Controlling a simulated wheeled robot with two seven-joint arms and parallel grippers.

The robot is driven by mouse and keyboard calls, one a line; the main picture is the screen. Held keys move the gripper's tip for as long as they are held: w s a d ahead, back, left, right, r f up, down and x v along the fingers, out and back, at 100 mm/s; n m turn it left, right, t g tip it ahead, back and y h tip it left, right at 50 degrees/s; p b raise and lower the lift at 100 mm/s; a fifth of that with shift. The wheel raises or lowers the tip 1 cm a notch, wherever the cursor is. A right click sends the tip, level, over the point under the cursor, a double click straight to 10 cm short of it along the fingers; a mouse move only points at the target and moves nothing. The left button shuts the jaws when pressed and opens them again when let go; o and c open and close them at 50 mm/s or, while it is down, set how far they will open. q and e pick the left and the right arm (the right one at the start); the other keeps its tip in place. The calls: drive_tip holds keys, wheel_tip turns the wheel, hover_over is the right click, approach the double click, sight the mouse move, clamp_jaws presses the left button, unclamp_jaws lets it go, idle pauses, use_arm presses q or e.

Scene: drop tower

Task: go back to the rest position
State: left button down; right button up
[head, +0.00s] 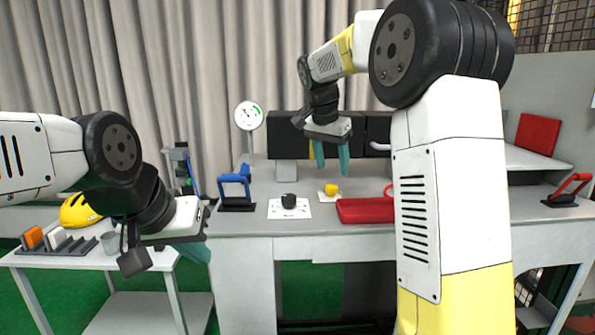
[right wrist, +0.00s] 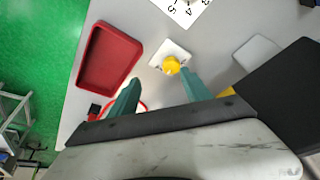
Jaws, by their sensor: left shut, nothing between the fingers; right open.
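My right gripper (head: 331,157) is open and empty in the head view, raised above the bench near a yellow knob (head: 331,189) on a white plate. In the right wrist view its teal fingers (right wrist: 160,92) are apart, with the yellow knob (right wrist: 171,65) on the bench beyond them. My left gripper (head: 196,251) is at the lower left in the head view, beside the bench's left end. Its teal fingers are together, with nothing seen between them.
A red tray (head: 365,210) lies on the bench (head: 235,222); it also shows in the right wrist view (right wrist: 108,56). A black knob (head: 289,200), a blue-handled clamp (head: 236,188) and a gauge (head: 249,116) stand left of it. A side table (head: 85,261) holds a yellow helmet (head: 78,212).

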drive_tip(key=s+f+n+t+y, duration=0.1)
drive_tip(key=s+n, duration=0.2)
drive_tip(key=s, duration=0.7)
drive_tip(key=s+d+f+n+t+y, duration=0.1)
drive_tip(key=s+f+n+y, duration=0.1)
drive_tip(key=s, duration=0.8)
drive_tip(key=s+f+n+t+y, duration=0.1)
drive_tip(key=s+f+n, duration=0.1)
drive_tip(key=s, duration=0.8)
drive_tip(key=shift+d+f+n, duration=0.25)
drive_tip(key=shift+d+n, duration=0.05)
drive_tip(key=shift+n, duration=0.6)
